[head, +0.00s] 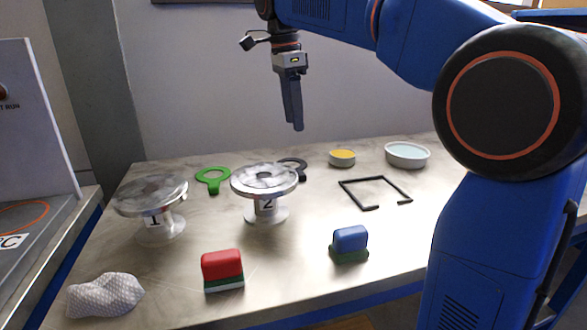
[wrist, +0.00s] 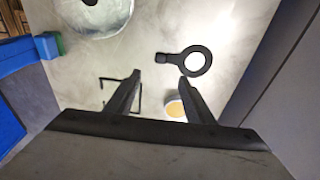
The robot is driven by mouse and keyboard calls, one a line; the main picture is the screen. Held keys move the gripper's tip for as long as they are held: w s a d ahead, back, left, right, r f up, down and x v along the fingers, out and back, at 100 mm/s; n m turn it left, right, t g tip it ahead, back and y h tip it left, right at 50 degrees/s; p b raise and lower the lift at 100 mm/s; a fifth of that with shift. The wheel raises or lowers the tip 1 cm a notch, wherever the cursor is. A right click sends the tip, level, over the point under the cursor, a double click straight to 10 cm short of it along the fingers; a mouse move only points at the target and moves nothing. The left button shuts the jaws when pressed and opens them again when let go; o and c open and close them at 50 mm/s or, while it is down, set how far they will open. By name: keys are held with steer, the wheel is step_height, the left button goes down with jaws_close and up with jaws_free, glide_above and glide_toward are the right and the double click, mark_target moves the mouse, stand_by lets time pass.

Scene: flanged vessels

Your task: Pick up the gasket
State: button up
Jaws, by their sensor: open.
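Two flat ring gaskets with tabs lie on the metal table. The green gasket (head: 212,175) is left of vessel 2. The black gasket (head: 301,164) is behind vessel 2, which partly hides it. The black gasket also shows whole in the wrist view (wrist: 208,63), its tab pointing left. My gripper (head: 298,128) is open and empty, pointing down well above the back of the table. In the wrist view, the black gasket appears just beyond the tip of the right finger of my gripper (wrist: 159,78), apart from it.
Flanged vessels 1 (head: 150,194) and 2 (head: 264,181) stand on the table (head: 290,270). A black open frame (head: 347,190), yellow dish (head: 342,158), pale blue dish (head: 407,155), red block (head: 222,268), blue block (head: 350,241) and crumpled cloth (head: 104,295) lie around them.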

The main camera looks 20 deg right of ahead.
mark_target(300, 173)
steer(key=f, duration=0.5)
steer(key=d+f, duration=0.1)
steer(key=f, duration=0.8)
steer(key=shift+w+d+f, duration=0.1)
steer(key=shift+d+f, duration=0.25)
steer(key=shift+d, duration=0.05)
steer(key=c, duration=1.1)
